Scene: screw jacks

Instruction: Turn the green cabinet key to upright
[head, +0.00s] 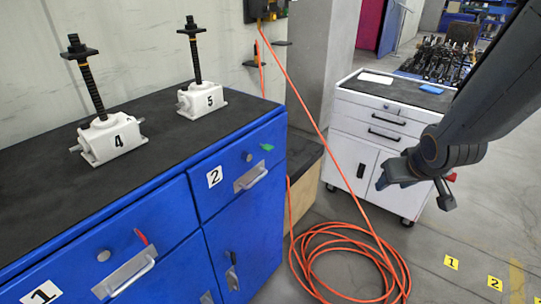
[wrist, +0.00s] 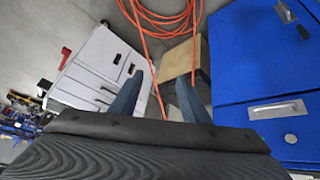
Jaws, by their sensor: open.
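The green key (head: 267,147) sits at the upper right of the blue cabinet front (head: 255,205), near drawer 2. Its head looks closer to sideways than upright, but it is small in the head view. I cannot make it out in the wrist view. My gripper (head: 416,187) is open and empty, in the air well to the right of the key and apart from the cabinet. In the wrist view, its two fingers (wrist: 160,95) are spread apart with nothing between them.
A red key (head: 140,237) is at drawer 1. Screw jacks 4 (head: 115,138) and 5 (head: 202,100) stand on the cabinet top. A white tool cabinet (head: 375,125) stands behind my gripper. An orange hose (head: 345,262) lies coiled on the floor and runs up the wall.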

